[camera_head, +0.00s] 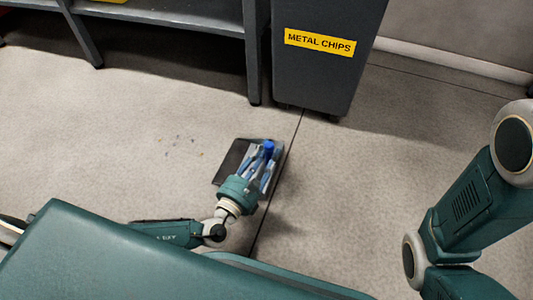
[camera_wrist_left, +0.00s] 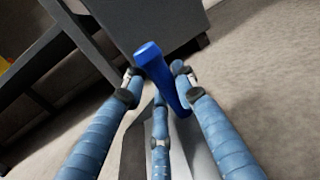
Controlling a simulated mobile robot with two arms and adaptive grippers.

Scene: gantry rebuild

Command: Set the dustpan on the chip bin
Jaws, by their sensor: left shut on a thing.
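The dustpan has a dark grey flat pan (camera_head: 230,162) and a blue handle (camera_head: 268,147). My left gripper (camera_head: 264,158) is shut on the handle, low over the floor. I cannot tell whether the pan touches the floor. In the left wrist view the fingers (camera_wrist_left: 158,82) close around the blue handle (camera_wrist_left: 150,55), and part of the grey pan (camera_wrist_left: 133,150) shows below. The chip bin (camera_head: 322,78) is a tall dark grey box with a yellow "METAL CHIPS" label, beyond the dustpan and to its right. Its top is out of view. My right gripper is out of view.
A grey bench with a lower shelf (camera_head: 180,18) stands left of the bin, its legs reaching the floor. Small chips (camera_head: 178,145) lie scattered on the floor left of the dustpan. The floor right of the bin is clear. My right arm's links show at the right.

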